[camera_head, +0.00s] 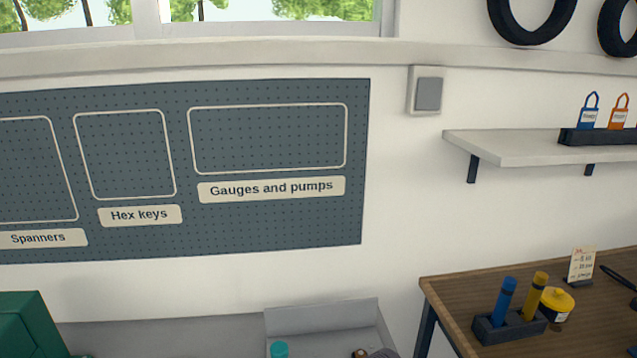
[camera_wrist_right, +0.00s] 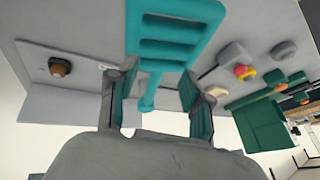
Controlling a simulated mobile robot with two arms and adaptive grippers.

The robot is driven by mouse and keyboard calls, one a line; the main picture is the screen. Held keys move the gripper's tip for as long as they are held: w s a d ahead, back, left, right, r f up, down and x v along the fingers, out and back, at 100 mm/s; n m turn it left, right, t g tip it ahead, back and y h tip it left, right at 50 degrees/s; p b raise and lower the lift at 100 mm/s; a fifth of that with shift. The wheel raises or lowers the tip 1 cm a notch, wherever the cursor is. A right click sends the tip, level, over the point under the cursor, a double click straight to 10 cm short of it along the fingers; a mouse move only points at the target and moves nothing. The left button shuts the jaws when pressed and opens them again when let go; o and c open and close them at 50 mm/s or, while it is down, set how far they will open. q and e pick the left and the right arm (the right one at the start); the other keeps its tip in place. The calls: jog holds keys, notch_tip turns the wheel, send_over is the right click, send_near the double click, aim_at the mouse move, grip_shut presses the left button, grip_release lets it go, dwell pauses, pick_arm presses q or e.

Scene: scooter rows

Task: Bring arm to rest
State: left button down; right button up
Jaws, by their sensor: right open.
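My right gripper (camera_wrist_right: 155,80) shows in the right wrist view, with its two fingers apart. A teal slotted piece (camera_wrist_right: 165,48) lies ahead of the fingertips, and its narrow teal stem (camera_wrist_right: 148,98) shows in the gap between the fingers. I cannot tell whether a finger touches it.
The head view shows a pegboard (camera_head: 270,222), a shelf (camera_head: 500,146) and a wooden table (camera_head: 460,290) with a marker holder (camera_head: 508,328).

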jog(key=s+d+f+m+h, duration=0.1)
jog(key=s+d+h, duration=0.1)
jog(key=s+d, duration=0.9)
jog(key=s+d+f+m+h, duration=0.1)
jog(key=s+d+h, duration=0.1)
jog(key=s+d, duration=0.9)
jog(key=s+a+f+b, duration=0.1)
jog(key=a+f, duration=0.1)
jog(key=f, duration=1.1)
jog(key=s+a+f+b, duration=0.1)
jog(key=s+f, duration=0.1)
jog(key=f, duration=1.1)
jog(key=s+d+f+g+b, duration=0.2)
jog(key=s+d+f, duration=0.1)
jog(key=s+f, duration=1.4)
notch_tip(320, 180, down, 4)
jog(key=shift+s+f+b, duration=0.1)
jog(key=shift+s+b, duration=0.05)
jog(key=shift+b, duration=0.2)
